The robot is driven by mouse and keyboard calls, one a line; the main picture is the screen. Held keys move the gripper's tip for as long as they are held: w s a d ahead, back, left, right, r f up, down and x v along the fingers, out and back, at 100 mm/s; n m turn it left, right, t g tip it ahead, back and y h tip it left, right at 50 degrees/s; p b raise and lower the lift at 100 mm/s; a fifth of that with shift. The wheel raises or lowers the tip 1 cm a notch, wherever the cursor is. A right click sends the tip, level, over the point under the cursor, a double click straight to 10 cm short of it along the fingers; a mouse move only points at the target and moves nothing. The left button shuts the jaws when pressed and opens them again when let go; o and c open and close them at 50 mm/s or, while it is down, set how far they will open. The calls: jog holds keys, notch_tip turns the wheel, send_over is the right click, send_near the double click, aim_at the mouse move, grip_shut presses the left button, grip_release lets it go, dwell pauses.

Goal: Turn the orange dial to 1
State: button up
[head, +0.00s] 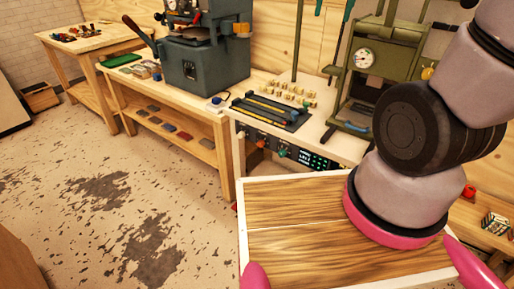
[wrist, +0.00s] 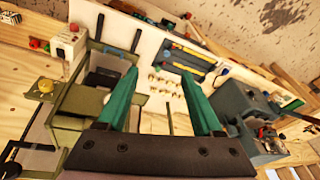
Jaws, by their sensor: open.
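A control panel (head: 300,153) is set in the front of the white-topped bench (head: 318,128). It carries small knobs and a lit green display. A small orange-red knob (head: 283,153) on it looks like the orange dial; its pointer and numbers are too small to read. I cannot make out this dial in the wrist view. My gripper (wrist: 160,72) shows in the wrist view with its two green fingers spread apart and nothing between them. It is apart from the panel. In the head view my arm hides the gripper.
A wooden board with a white rim (head: 290,245) lies in front of the bench. A green press with a gauge (head: 365,58) stands right, a grey machine (head: 203,65) left. Floor at left is open.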

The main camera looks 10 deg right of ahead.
jog(key=w+a+f+g+h, duration=0.3)
jog(key=w+a+f+h, duration=0.15)
jog(key=w+f, duration=0.6)
jog(key=t+h, duration=0.4)
jog(key=h, duration=0.5)
send_over(259, 145)
jog(key=s+a, duration=0.3)
jog(key=a, duration=0.1)
notch_tip(259, 145, down, 28)
jog(key=s+a+f+n+t, duration=0.1)
jog(key=s+a+f+t, duration=0.15)
jog(key=f, duration=0.35)
jog(key=s+a+f+n+t, duration=0.1)
jog(key=f+t, duration=0.2)
jog(key=f, duration=0.4)
jog(key=s+a+f+n+t, duration=0.1)
jog(key=s+f+t, duration=0.15)
jog(key=f, duration=0.35)
jog(key=x, duration=1.1)
jog(key=shift+w+a+f, duration=0.2)
jog(key=shift+w+a, duration=0.15)
jog(key=shift+w, duration=0.05)
grip_shut()
